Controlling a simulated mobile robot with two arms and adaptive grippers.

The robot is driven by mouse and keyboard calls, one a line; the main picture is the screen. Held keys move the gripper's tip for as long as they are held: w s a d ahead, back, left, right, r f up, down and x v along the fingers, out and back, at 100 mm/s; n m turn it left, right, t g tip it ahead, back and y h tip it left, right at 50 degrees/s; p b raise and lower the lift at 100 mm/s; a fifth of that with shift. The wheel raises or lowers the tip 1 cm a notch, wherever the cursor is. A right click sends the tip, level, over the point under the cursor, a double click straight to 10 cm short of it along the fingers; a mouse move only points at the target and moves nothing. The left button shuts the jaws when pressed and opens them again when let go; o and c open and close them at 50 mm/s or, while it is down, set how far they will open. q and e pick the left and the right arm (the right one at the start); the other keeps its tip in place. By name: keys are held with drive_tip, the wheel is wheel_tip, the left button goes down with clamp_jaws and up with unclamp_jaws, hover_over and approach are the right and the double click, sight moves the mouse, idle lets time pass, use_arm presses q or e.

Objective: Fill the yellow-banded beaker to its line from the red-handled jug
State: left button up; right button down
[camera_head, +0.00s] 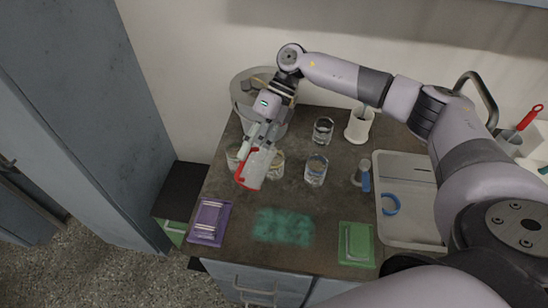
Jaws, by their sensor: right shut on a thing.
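The red-handled jug (257,168) is pale and translucent, and its red handle shows on its left side. My right gripper (262,136) is shut on the jug and holds it tilted over the left part of the worktop. A small glass beaker (277,164), with what looks like a yellowish band, stands just right of the jug and is partly hidden by it. I cannot make out its fill line or its level. I cannot tell whether anything is flowing from the jug. My left gripper is not in view.
A blue-banded beaker (316,170) and another glass beaker (323,130) stand to the right. A large round metal vessel (243,92) is behind.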

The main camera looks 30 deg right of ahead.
drive_tip(key=shift+w+d+r, duration=0.1)
drive_tip(key=shift+w+d, duration=0.1)
drive_tip(key=shift+w+d+r+g+y+b, duration=0.1)
drive_tip(key=shift+d+r+g+y+b, duration=0.05)
drive_tip(key=shift+r+y, duration=0.25)
drive_tip(key=shift+d+r+g+y+b, duration=0.1)
drive_tip(key=shift+r+g+y+b, duration=0.05)
drive_tip(key=shift+r+y, duration=0.2)
drive_tip(key=shift+r, duration=0.3)
drive_tip(key=c, duration=2.4)
unclamp_jaws()
drive_tip(key=shift+d+r, duration=0.1)
drive_tip(key=c, duration=2.4)
unclamp_jaws()
drive_tip(key=shift+r+y, duration=0.15)
drive_tip(key=shift+y, duration=0.1)
drive_tip(key=c, duration=2.4)
unclamp_jaws()
drive_tip(key=shift+r, duration=0.1)
drive_tip(key=c, duration=2.4)
unclamp_jaws()
drive_tip(key=shift+w+d+r+g+y+b, duration=0.15)
drive_tip(key=shift+d+r+g+y+b, duration=0.2)
drive_tip(key=shift+r, duration=0.2)
drive_tip(key=shift+w+d+r+g+y+b, duration=0.1)
drive_tip(key=shift+d+r+g+y+b, duration=0.15)
drive_tip(key=shift+r+y, duration=0.25)
